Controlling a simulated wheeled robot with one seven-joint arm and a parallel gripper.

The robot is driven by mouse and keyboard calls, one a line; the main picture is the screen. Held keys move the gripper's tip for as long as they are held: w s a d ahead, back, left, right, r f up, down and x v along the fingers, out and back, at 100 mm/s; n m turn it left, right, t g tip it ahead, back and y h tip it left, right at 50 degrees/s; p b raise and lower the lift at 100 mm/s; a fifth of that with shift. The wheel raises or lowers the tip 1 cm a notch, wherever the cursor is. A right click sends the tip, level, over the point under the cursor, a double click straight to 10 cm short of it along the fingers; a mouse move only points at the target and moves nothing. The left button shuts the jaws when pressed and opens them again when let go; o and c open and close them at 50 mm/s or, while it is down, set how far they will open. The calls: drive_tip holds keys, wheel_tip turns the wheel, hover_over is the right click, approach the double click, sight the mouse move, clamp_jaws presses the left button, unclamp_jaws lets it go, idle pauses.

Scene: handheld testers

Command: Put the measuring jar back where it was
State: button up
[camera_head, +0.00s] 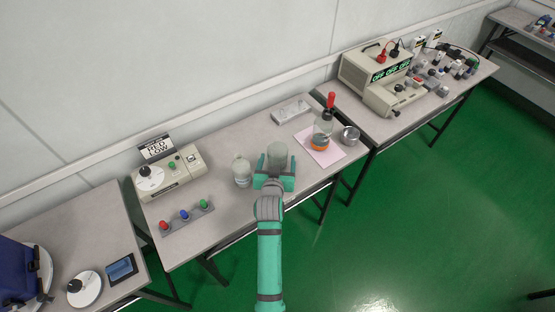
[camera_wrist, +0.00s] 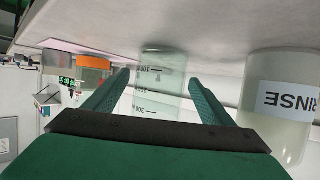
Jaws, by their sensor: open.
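The measuring jar (camera_head: 277,154) is a clear, graduated cylinder standing on the middle table (camera_head: 225,211). In the wrist view, which is upside down, the jar (camera_wrist: 160,88) shows printed scale marks between the two green fingers. My gripper (camera_head: 275,168) is open and low over the table, with a finger on either side of the jar. In the wrist view my gripper (camera_wrist: 160,76) shows gaps beside the jar, so the fingers seem not to press on it. The jar's near lower part is hidden by the gripper in the head view.
A jar labelled RINSE (camera_wrist: 280,100) stands close beside the fingers; it is the clear jar (camera_head: 242,171) left of my gripper. A button strip (camera_head: 186,218) lies left.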

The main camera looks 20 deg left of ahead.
drive_tip(key=v, duration=1)
drive_tip(key=shift+s+r, duration=0.15)
drive_tip(key=shift+s, duration=0.2)
drive_tip(key=s+d+f+m+t+h, duration=0.1)
drive_tip(key=s+d, duration=0.6)
drive_tip(key=s, duration=0.6)
drive_tip(key=s+d+f+m+t+h, duration=0.15)
drive_tip(key=s+d, duration=0.45)
drive_tip(key=s, duration=0.7)
drive_tip(key=s+d+r, duration=0.4)
drive_tip(key=s+r, duration=0.1)
drive_tip(key=s, duration=0.3)
drive_tip(key=shift+s+h, duration=0.2)
drive_tip(key=shift+h, duration=0.15)
drive_tip(key=shift+d, duration=0.1)
